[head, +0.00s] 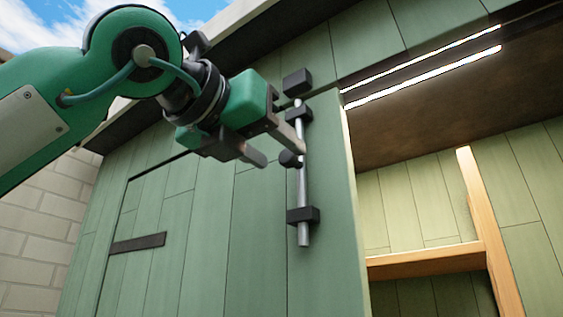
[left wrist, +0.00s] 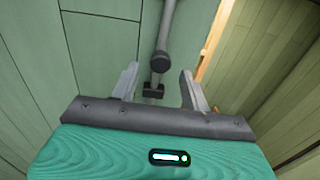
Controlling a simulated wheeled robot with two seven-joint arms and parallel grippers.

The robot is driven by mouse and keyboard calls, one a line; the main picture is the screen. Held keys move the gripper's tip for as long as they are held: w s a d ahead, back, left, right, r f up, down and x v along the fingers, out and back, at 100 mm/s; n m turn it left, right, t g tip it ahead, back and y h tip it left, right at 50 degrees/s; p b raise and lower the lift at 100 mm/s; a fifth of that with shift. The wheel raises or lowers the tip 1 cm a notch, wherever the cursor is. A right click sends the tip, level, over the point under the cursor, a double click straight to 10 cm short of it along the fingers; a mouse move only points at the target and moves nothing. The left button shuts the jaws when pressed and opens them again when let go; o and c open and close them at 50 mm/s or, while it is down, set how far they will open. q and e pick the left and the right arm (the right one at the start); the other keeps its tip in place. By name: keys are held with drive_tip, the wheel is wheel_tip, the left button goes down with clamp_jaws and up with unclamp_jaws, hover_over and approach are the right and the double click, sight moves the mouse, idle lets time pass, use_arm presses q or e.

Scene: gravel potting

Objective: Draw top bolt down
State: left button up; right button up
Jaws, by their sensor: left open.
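The top bolt is a grey metal rod (head: 303,190) standing upright on the green door (head: 258,215), held by an upper black bracket (head: 299,114) and a lower one (head: 303,215). Its top reaches up to a black keeper block (head: 297,82); whether it enters the block I cannot tell. A dark round knob (head: 290,158) sticks out from the rod, and it also shows in the left wrist view (left wrist: 160,63). My left gripper (head: 281,157) is open, with its fingertips on either side of the knob. In the left wrist view a gap shows between the knob and each finger. My right gripper is out of view.
Right of the door is an opening into the shed, with a wooden shelf frame (head: 425,261) and a bright light strip (head: 425,75) overhead. A dark hinge strap (head: 138,243) lies on the door's left side. A pale block wall (head: 38,230) stands far left.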

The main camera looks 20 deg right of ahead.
use_arm(q)
drive_tip(key=b+v, duration=0.3)
drive_tip(key=v, duration=0.8)
drive_tip(key=shift+b, duration=0.4)
drive_tip(key=shift+f, duration=0.1)
